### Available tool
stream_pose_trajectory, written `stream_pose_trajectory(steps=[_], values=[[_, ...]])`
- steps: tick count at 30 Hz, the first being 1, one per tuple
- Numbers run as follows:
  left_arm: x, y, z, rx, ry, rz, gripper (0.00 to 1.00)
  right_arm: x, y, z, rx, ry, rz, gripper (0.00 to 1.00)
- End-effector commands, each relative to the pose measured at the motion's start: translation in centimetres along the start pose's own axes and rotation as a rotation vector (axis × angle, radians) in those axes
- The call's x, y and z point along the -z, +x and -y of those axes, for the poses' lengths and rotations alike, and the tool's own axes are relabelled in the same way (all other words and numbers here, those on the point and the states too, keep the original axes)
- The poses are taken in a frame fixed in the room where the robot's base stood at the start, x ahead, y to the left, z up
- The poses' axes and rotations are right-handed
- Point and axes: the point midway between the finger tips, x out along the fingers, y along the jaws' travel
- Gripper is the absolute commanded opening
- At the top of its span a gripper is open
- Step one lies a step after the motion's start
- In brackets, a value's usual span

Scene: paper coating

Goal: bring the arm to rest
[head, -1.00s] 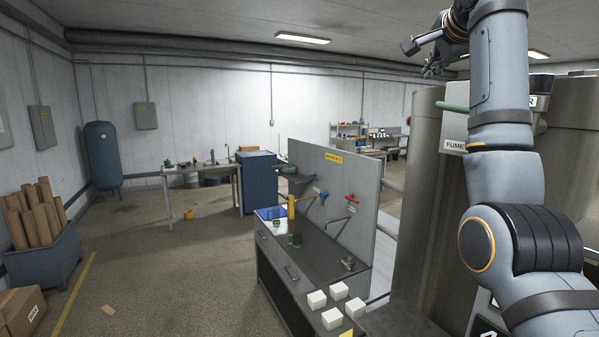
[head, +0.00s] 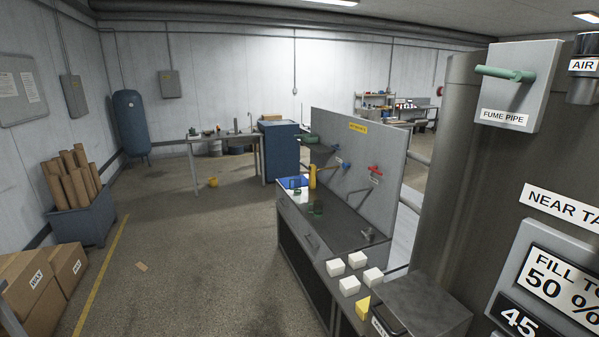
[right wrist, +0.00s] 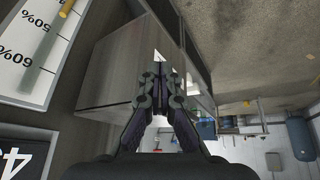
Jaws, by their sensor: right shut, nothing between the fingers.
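My right gripper (right wrist: 162,103) shows in the right wrist view with its two fingers together and nothing between them. It hangs in the air near a grey metal box, and it does not touch anything that I can make out. My right arm is not in the head view now, and my left gripper is in neither view.
A fume pipe box (head: 518,90) with a green lever and a fill gauge panel (head: 550,275) stand close on the right. A workbench (head: 335,232) with white blocks (head: 350,286) is in the middle.

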Motion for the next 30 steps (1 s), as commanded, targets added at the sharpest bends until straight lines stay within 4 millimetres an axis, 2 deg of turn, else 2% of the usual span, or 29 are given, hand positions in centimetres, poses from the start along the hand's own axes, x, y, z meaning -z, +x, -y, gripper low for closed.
stream_pose_trajectory(steps=[1, 3, 12, 13, 15, 20, 23, 26, 29, 30], values=[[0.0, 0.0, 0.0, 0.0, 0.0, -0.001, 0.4, -2.3, -0.2, -0.1, 0.003, -0.034, 0.026, 0.0], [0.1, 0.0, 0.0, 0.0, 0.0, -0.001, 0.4, -5.0, -0.6, -0.2, 0.009, -0.082, 0.056, 0.0], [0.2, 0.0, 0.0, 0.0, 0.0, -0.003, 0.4, -13.8, -3.6, -0.6, 0.041, -0.25, 0.161, 0.0], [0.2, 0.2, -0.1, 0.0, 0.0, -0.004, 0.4, -14.5, -3.3, -0.6, 0.044, -0.261, 0.17, 0.0], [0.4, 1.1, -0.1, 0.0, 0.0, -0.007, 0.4, -15.2, -0.1, -0.6, 0.041, -0.255, 0.175, 0.0], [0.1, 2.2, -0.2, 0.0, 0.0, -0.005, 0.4, -17.4, 5.8, -0.7, 0.038, -0.249, 0.195, 0.0], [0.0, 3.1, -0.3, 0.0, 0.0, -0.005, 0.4, -19.3, 9.8, -0.9, 0.036, -0.245, 0.21, 0.0], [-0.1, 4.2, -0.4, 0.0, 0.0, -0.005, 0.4, -22.1, 14.4, -1.1, 0.034, -0.241, 0.228, 0.0], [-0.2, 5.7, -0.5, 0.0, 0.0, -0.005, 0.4, -26.2, 19.9, -1.6, 0.031, -0.236, 0.252, 0.0], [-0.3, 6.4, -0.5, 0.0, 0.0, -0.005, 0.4, -28.3, 22.3, -1.9, 0.03, -0.234, 0.262, 0.0]])
